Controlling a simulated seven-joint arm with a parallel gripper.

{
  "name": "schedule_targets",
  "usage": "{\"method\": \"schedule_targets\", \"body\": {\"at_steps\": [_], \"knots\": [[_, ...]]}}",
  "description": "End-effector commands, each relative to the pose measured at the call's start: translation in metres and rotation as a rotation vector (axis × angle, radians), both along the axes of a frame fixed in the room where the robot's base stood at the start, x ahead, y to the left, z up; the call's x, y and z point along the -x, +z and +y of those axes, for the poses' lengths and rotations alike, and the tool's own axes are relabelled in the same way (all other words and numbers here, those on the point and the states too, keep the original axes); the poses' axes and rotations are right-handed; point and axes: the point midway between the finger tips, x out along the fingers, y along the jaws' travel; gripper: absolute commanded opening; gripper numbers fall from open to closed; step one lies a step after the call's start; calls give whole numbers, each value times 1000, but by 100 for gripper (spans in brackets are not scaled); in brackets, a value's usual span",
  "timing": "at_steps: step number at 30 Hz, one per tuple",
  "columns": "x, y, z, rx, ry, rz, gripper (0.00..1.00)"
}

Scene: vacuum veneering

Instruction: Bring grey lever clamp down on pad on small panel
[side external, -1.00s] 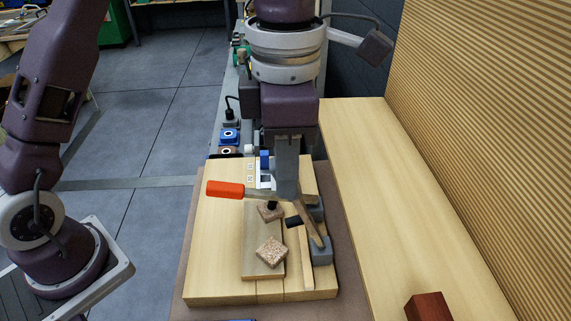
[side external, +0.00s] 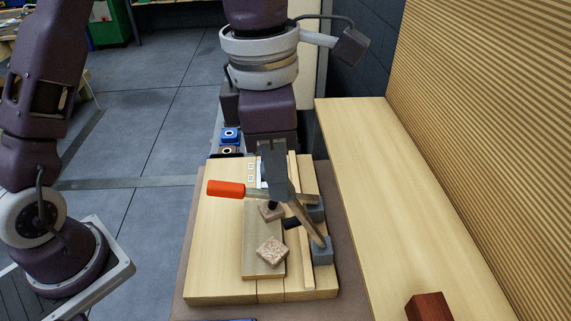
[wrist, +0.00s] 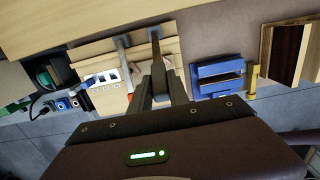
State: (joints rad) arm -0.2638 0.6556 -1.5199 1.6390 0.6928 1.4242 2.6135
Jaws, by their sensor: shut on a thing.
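The lever (wrist: 155,48) also runs from between my fingers (wrist: 163,92) in the wrist view.
A red-handled clamp (side external: 226,189) lies low across the panel, its black foot at the farther pad (side external: 267,214), close beside my fingers. A wooden strip (side external: 307,262) lies along the right. A blue holder (wrist: 217,77) stands beside the board in the wrist view.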

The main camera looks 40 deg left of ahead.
Motion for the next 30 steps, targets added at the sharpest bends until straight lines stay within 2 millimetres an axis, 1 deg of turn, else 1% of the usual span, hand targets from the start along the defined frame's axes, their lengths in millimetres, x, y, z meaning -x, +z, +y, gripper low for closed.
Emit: {"method": "schedule_targets", "body": {"at_steps": [1, 6, 15, 21, 30], "knots": [[2, -2, 6, 12, 3, -20, 0], [16, -12, 19, 95, 3, -105, 0], [36, -33, 37, 238, -3, -243, 0], [44, -44, 44, 302, -3, -306, 0], [48, -50, 47, 342, -2, -343, 0]]}}
